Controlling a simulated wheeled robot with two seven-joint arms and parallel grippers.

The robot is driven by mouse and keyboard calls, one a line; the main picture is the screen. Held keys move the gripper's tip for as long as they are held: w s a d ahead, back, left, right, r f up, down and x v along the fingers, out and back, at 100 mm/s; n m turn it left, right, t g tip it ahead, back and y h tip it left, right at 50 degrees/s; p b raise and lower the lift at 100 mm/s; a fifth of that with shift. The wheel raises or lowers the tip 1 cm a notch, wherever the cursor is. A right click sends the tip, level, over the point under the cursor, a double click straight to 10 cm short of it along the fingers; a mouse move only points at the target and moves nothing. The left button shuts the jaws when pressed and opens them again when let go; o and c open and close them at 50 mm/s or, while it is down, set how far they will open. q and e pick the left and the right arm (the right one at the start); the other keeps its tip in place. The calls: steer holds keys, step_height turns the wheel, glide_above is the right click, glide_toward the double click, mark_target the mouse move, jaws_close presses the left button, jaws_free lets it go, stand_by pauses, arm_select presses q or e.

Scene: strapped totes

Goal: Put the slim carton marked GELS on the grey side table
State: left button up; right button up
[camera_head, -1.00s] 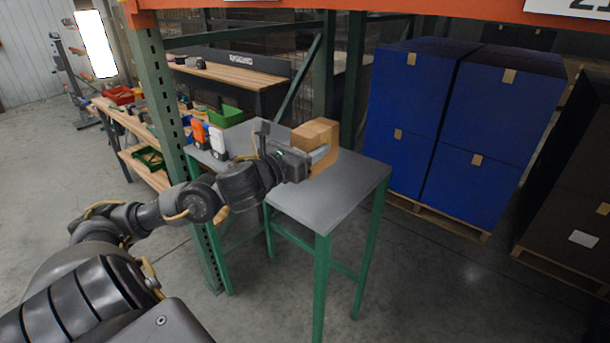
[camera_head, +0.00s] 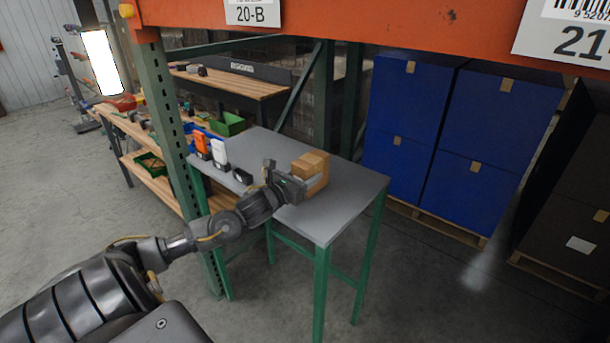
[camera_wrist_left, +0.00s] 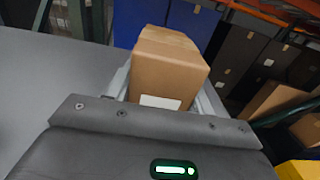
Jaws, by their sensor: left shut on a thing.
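A brown carton (camera_head: 315,165) is at the middle of the grey side table (camera_head: 340,203), which has green legs. My left gripper (camera_head: 297,185) reaches over the table from the left and is shut on the carton. In the left wrist view the carton (camera_wrist_left: 170,62) sits between the two fingers (camera_wrist_left: 165,92), with a white label low on its near face. No GELS lettering can be read. The carton's base looks at or very near the tabletop; I cannot tell if it touches. My right gripper is not in view.
An orange and white item (camera_head: 201,143), a white item (camera_head: 219,153) and a small black item (camera_head: 242,175) are at the table's left end. A green rack post (camera_head: 168,110) stands left of the table. Blue boxes (camera_head: 480,130) stand behind it. The table's front right is clear.

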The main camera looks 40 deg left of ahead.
arm_select(q)
steer(key=shift+a+f, duration=0.1)
steer(key=shift+f, duration=0.3)
steer(key=shift+f, duration=0.1)
steer(key=o, duration=1.2)
steer(key=shift+c, duration=0.2)
steer(key=shift+s, duration=0.1)
steer(key=s+b, duration=0.2)
steer(key=s, duration=0.8)
steer(key=shift+s+d, duration=0.1)
steer(key=shift+d, duration=0.1)
steer(key=shift+s, duration=0.8)
